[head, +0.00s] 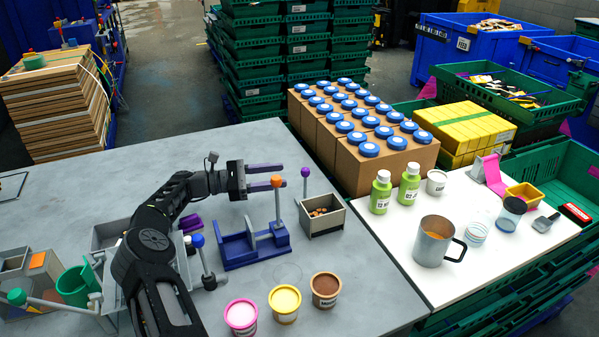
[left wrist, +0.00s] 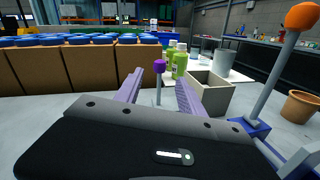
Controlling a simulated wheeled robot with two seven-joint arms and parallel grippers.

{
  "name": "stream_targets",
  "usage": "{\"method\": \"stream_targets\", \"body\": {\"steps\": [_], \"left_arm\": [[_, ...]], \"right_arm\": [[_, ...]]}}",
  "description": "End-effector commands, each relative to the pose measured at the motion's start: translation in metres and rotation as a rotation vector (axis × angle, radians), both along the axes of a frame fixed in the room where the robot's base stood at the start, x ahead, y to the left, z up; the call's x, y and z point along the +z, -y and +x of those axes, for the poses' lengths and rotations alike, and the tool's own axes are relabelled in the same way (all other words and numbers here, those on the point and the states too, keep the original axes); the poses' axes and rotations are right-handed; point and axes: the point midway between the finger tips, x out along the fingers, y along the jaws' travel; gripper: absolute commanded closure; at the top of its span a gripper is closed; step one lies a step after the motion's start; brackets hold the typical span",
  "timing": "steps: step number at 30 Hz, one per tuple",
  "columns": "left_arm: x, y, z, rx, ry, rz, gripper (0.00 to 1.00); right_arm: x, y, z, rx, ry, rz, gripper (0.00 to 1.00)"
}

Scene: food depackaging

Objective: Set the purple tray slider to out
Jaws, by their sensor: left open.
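The purple knob (head: 305,172) tops a thin upright post at the left rear of a small grey open tray (head: 338,217) that holds brown pieces. In the left wrist view the knob (left wrist: 160,66) and its post show in the gap between my fingers, with the tray (left wrist: 221,97) to the right. My left gripper (head: 280,177) is open, its two pale purple fingers pointing right at the post. The knob seems a little beyond the fingertips; contact does not show. My right gripper is out of view.
A blue fixture (head: 240,257) with an orange knob (head: 277,181) stands just in front of my left gripper. Pink, yellow and brown cups (head: 326,302) are nearer. Cartons with blue lids (head: 383,165) stand behind the tray. A white board (head: 398,222) holds bottles and a mug.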

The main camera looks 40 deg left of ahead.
Motion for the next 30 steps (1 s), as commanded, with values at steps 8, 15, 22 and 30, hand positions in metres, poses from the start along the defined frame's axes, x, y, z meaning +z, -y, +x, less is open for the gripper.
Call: {"method": "stream_targets", "body": {"steps": [8, 15, 22, 30], "left_arm": [[0.004, 0.016, 0.020, -0.001, 0.000, 0.002, 0.54], [0.003, 0.039, 0.048, 0.001, 0.002, 0.000, 0.54], [0.001, 0.044, 0.056, 0.002, 0.001, 0.002, 0.54], [0.000, 0.044, 0.055, 0.002, 0.000, 0.003, 0.61]], "right_arm": [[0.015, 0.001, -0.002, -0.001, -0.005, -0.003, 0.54], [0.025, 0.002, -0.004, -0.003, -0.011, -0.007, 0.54], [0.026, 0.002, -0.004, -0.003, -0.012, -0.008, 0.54], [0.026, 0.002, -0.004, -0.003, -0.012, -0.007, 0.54]]}}
